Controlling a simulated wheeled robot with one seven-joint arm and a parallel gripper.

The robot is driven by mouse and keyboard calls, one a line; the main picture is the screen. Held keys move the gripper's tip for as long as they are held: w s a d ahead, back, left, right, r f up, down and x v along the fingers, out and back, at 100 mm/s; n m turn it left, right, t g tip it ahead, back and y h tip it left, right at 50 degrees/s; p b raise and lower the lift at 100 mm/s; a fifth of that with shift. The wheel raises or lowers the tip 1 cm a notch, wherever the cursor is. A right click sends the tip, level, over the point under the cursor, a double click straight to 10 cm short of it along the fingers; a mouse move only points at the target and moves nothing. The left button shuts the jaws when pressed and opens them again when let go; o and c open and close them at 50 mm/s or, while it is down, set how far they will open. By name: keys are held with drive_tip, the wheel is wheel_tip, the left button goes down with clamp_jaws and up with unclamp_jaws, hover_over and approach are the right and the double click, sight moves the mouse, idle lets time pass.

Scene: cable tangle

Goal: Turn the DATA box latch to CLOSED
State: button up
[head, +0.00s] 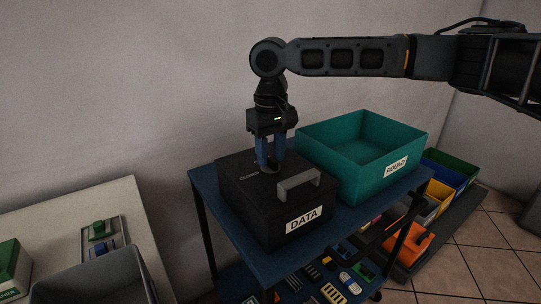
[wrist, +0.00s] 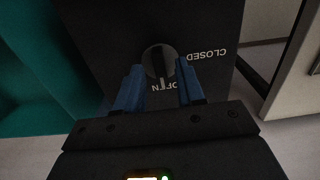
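The black DATA box (head: 252,205) stands on the blue cart top, with a white DATA label on its front and a grey handle (head: 298,184). In the wrist view, the round dark latch knob (wrist: 158,61) is on the box lid (wrist: 203,24). Its light pointer mark points down at the OPEN lettering (wrist: 169,87). The CLOSED lettering (wrist: 206,54) is to the right of the knob. My gripper (head: 271,168) points down over the lid. Its blue fingers are apart in the wrist view (wrist: 160,72), with the knob between or just beyond their tips. Contact cannot be told.
A teal ROUND bin (head: 345,165) stands right beside the box on the blue cart (head: 345,218). Coloured bins and small items are lower right. A pale table (head: 110,204) with a grey bin (head: 92,283) is at left. The wall is behind.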

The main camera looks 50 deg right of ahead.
drive_tip(key=shift+f, duration=0.4)
drive_tip(key=shift+c, duration=0.3)
clamp_jaws()
